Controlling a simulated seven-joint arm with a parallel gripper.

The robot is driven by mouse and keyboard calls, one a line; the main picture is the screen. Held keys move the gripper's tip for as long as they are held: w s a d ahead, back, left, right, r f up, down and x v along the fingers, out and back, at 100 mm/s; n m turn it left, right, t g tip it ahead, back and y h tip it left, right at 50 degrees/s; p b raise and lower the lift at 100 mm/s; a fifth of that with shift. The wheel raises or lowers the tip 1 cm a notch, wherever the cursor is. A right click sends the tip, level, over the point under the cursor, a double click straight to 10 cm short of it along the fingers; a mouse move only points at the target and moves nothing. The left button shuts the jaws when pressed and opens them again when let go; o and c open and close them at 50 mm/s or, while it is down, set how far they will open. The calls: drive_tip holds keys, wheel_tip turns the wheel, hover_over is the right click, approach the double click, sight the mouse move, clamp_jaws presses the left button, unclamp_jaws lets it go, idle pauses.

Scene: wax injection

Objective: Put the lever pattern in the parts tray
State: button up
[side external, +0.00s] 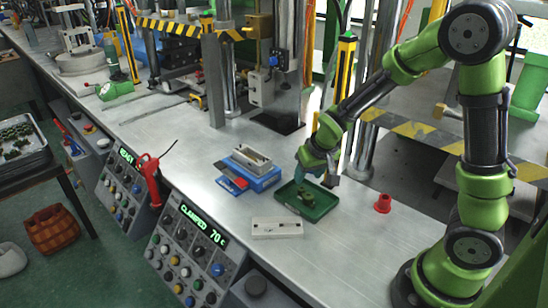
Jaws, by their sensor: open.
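A dark green tray (286,194) lies on the metal bench below my gripper. A small green piece (307,198), which looks like the lever pattern, lies inside the tray; its exact outline is too small to make out. My gripper (316,176) is open just above the back part of the tray, pointing down, with nothing clearly seen between its fingers. The piece lies a little in front of and below the fingers, and appears apart from them.
A pale mould half (277,228) lies in front of the tray. Another pale mould block (251,157) sits on a blue base (262,181) to the left, beside a blue-and-red box (231,178). A red cup (383,203) stands right of the tray. Bench front right is clear.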

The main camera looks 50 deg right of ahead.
drive_tip(key=s+a+r+t+y, duration=0.1)
drive_tip(key=s+a+r+y, duration=0.1)
drive_tip(key=s+a+r, duration=0.3)
drive_tip(key=s+a+r+t+y, duration=0.1)
drive_tip(key=s+a+r+t, duration=0.1)
drive_tip(key=s+a+r, duration=0.3)
drive_tip(key=s+r, duration=0.4)
drive_tip(key=r, duration=0.3)
drive_tip(key=shift+s+n+y, duration=0.4)
